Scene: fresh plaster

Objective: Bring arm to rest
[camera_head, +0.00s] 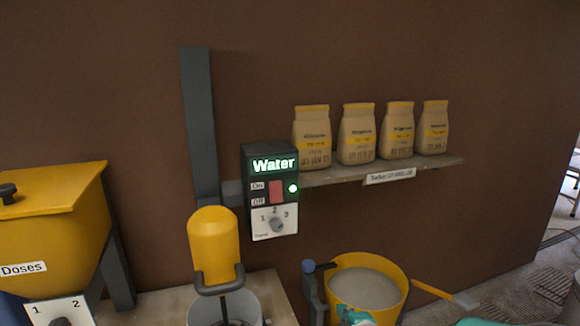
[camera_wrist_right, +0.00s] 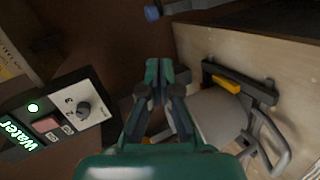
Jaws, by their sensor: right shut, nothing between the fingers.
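My right gripper (camera_head: 354,316) shows at the bottom of the head view as a small teal part in front of the yellow bucket (camera_head: 398,277). In the right wrist view its two teal fingers (camera_wrist_right: 158,78) are together, with nothing between them. The black water box (camera_head: 270,190) hangs on the wall with a lit "Water" sign, a green light, a red switch and a dial. It also shows at the left of the right wrist view (camera_wrist_right: 62,119). My left gripper is in neither view.
A yellow mixer (camera_head: 213,245) stands above a grey pail (camera_head: 240,306). A yellow "Doses" hopper (camera_head: 50,225) is at the left. Several paper bags (camera_head: 357,133) stand on a wall shelf (camera_head: 330,177). A blue-knobbed tap (camera_head: 309,267) is beside the bucket, which holds pale grey material.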

